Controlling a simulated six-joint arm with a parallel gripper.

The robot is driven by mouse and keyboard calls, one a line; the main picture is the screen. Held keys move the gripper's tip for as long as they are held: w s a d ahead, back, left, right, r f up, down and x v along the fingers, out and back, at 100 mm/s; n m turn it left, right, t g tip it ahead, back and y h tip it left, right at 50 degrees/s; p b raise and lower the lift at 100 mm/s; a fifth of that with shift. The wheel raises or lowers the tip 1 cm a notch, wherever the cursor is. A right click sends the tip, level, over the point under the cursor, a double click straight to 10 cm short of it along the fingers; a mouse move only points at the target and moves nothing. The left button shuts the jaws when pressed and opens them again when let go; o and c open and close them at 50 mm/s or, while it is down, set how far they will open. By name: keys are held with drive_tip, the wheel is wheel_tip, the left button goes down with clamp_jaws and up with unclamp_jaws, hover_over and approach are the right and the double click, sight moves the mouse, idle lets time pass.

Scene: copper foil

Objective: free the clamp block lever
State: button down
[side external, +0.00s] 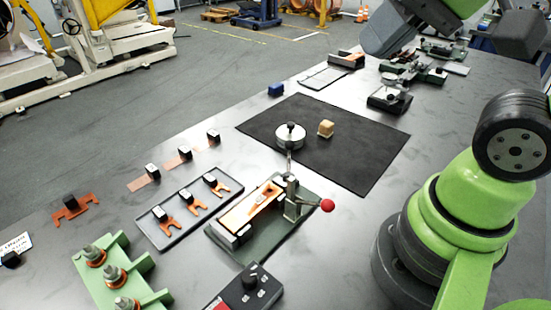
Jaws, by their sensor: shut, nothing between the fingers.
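The clamp block (262,205) stands on a dark green base plate near the front middle of the table. An orange copper-coloured strip lies in its bed. Its lever ends in a red ball (327,205) and sticks out to the right from a metal post. A silver round weight (290,137) with a black knob stands just behind the clamp, at the mat's front left. A thin metal rod rises from the clamp towards the weight; I cannot tell whether they touch. Grey and green parts of my arm show at top right, but my gripper's fingers do not show.
A grey tray (181,218) with several copper forks lies left of the clamp. A green rack (113,270) and black knob box (248,290) are in front. Fixtures (390,98) stand at the back right.

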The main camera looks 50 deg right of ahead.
drive_tip(key=w+f+m+g+h, duration=0.1)
drive_tip(key=w+f+m+g, duration=0.2)
drive_tip(key=w+m, duration=0.5)
drive_tip(key=w+f+m+g+h, duration=0.1)
drive_tip(key=w+f+m+g, duration=0.3)
drive_tip(key=w, duration=0.6)
drive_tip(key=m+g+h, duration=0.1)
drive_tip(key=m+h, duration=0.1)
drive_tip(key=m, duration=0.6)
hover_over(289, 160)
drive_tip(key=w, duration=0.4)
drive_tip(key=f, duration=1.1)
drive_tip(key=a+f, duration=0.1)
drive_tip(key=f, duration=0.5)
drive_tip(key=shift+s+f, duration=0.1)
drive_tip(key=shift+f, duration=0.15)
drive_tip(key=shift+s+d+f, duration=0.25)
drive_tip(key=shift+s+d, duration=0.05)
drive_tip(key=shift+d, duration=0.15)
